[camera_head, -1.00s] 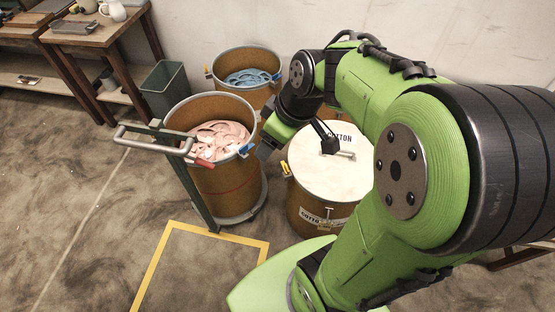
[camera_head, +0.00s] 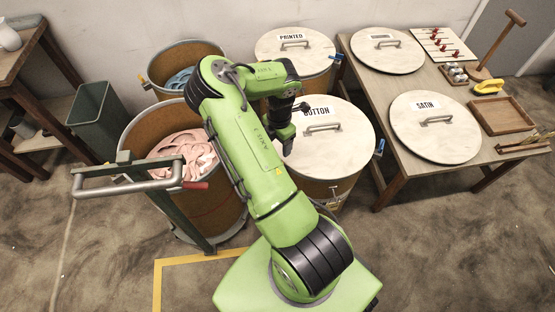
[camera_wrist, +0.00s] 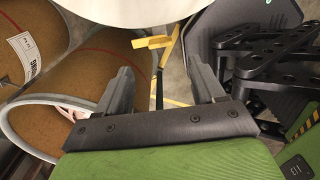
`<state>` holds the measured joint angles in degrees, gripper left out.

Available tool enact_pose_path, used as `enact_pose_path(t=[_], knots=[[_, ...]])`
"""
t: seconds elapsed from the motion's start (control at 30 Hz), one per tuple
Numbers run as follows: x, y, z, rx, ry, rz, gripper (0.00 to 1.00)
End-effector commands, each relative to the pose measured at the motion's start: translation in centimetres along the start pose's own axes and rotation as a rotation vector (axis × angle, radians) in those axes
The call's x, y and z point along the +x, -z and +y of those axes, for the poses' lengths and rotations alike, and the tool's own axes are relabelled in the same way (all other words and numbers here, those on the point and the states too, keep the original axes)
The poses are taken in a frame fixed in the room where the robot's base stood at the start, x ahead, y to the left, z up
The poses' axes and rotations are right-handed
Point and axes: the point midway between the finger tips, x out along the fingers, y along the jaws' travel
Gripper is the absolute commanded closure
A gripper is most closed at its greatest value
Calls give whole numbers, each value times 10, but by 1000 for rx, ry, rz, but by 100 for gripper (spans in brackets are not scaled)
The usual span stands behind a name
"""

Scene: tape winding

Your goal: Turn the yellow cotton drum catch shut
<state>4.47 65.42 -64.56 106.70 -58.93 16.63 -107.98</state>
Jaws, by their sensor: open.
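The cotton drum (camera_head: 345,186) is brown and stands upright in the head view. Its pale round lid (camera_head: 345,125), marked COTTON, lies on top. My gripper (camera_head: 288,140) is by the left edge of this lid. In the wrist view my gripper (camera_wrist: 162,72) is open, its two dark fingers apart with nothing held. A narrow yellow piece (camera_wrist: 152,42) shows beyond and between the fingertips, below a pale round edge; it looks like the yellow catch. Thin yellow strips below it may be floor tape. My arm hides the drum's left side in the head view.
A blue catch (camera_head: 379,148) is on the cotton drum's right. Open drums with pink cloth (camera_head: 186,152) and blue cloth (camera_head: 180,78) stand left, behind a trolley handle (camera_head: 130,183). The PRINTED drum (camera_head: 295,47) stands behind. A table (camera_head: 400,160) with lids is right.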

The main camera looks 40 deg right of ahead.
Motion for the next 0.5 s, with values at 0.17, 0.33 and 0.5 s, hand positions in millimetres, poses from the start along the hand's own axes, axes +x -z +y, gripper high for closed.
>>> enact_pose_path(t=[0.17, 0.33, 0.5], knots=[[51, 0, -1, 0, 4, 1, 32], [80, 0, 0, 1, 1, 0, 32], [88, 0, 0, 2, 0, 0, 32]])
